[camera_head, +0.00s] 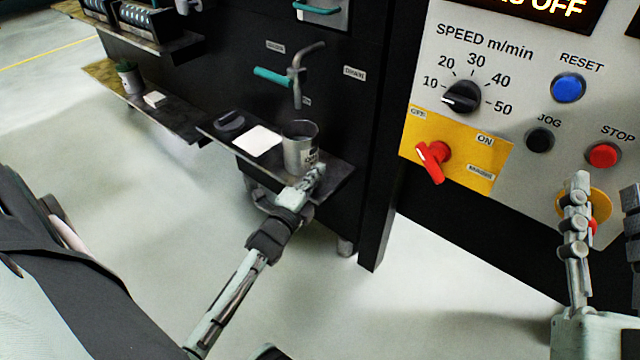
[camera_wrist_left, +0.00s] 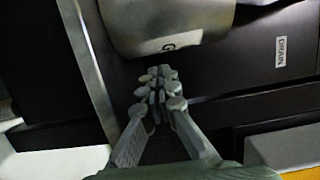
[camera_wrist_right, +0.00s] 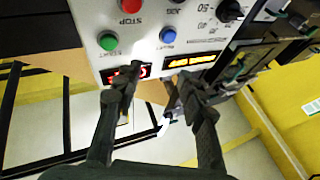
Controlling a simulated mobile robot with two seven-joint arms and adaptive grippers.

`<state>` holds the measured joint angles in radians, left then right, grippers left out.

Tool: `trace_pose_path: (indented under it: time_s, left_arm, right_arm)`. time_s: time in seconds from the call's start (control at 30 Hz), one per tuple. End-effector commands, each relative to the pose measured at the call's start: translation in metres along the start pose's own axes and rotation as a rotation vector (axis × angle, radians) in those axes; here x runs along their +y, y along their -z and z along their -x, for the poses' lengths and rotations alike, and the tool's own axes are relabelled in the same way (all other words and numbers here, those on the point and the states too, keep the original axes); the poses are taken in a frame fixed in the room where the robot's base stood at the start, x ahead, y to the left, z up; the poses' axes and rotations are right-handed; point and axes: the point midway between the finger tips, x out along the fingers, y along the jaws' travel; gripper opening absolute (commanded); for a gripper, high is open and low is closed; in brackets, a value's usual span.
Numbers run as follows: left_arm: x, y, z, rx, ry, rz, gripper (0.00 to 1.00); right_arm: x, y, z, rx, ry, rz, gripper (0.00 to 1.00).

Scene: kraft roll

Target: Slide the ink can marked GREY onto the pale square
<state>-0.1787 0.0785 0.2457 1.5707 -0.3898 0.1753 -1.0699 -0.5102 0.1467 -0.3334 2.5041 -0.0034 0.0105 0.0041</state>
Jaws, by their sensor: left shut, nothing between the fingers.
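The grey metal ink can (camera_head: 299,150) stands upright on a dark shelf, just right of the pale square (camera_head: 258,140). Its label is partly hidden in the head view. In the left wrist view the can (camera_wrist_left: 165,25) fills the top, with a label starting with G. My left gripper (camera_head: 316,178) is shut and empty, its fingertips low at the can's near right side. In the left wrist view its fingertips (camera_wrist_left: 160,88) lie just below the can; I cannot tell whether they touch it. My right gripper (camera_head: 604,200) is open and empty before the control panel.
A dark round knob-like object (camera_head: 230,121) sits left of the square on the shelf (camera_head: 325,172). A tap with a teal handle (camera_head: 273,77) hangs above. The control panel (camera_head: 530,90) with buttons and a red switch stands at right. Another shelf (camera_head: 170,115) is further left.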

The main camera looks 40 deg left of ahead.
Motion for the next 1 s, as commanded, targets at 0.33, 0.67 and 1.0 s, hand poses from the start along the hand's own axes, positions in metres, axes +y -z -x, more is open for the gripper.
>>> trace_pose_path:
  time_s: [0.33, 0.67, 1.0]
  left_arm:
    - [0.0, -0.012, -0.003, 0.001, 0.001, 0.003, 0.0]
    - [0.0, -0.029, -0.007, 0.0, 0.0, -0.003, 0.0]
    - [0.002, -0.126, -0.032, -0.002, 0.001, -0.005, 0.0]
  right_arm:
    - [0.001, 0.002, 0.0, 0.011, -0.001, 0.001, 0.4]
    - [0.0, 0.002, 0.0, 0.01, 0.0, 0.001, 0.4]
    - [0.004, 0.014, 0.001, 0.118, -0.004, 0.009, 0.4]
